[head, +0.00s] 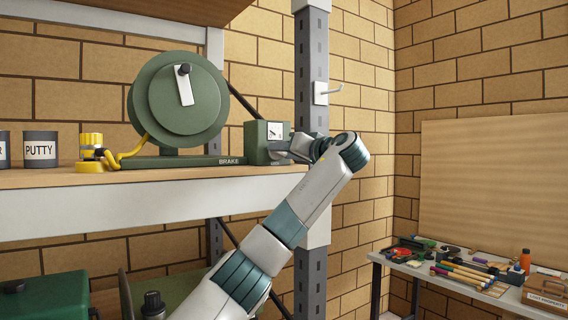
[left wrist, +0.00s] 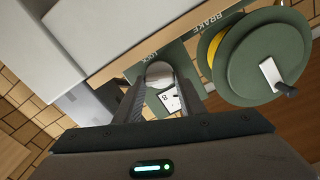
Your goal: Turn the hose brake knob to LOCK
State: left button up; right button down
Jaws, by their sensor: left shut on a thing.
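The hose brake is a green box (head: 262,150) on the shelf, at the right end of a base marked BRAKE, with a white dial plate (head: 275,130) on its face. My left gripper (head: 290,150) reaches the box from the right, its jaws at the face below the plate. In the left wrist view its fingers close on a pale rounded knob (left wrist: 159,71), with the white plate (left wrist: 171,100) between them. The knob's exact setting is hard to tell. My right gripper is not in view.
A green hose reel (head: 180,105) with a crank and a yellow hose (head: 132,150) stands left of the brake. A putty can (head: 40,148) is farther left. A grey post (head: 311,80) rises just behind my wrist. A cluttered workbench (head: 405,268) is at lower right.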

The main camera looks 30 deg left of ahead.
pick_arm(q)
jog(key=shift+w+f+m+b, duration=0.1)
jog(key=shift+m+b, duration=1.15)
jog(key=shift+m, duration=2.1)
jog(key=shift+f+m+b, duration=0.1)
jog(key=shift+m+b, duration=1.15)
jog(key=shift+m, duration=2.1)
jog(key=o, duration=1)
jog(key=shift+o, duration=0.2)
jog(key=shift+f, duration=0.15)
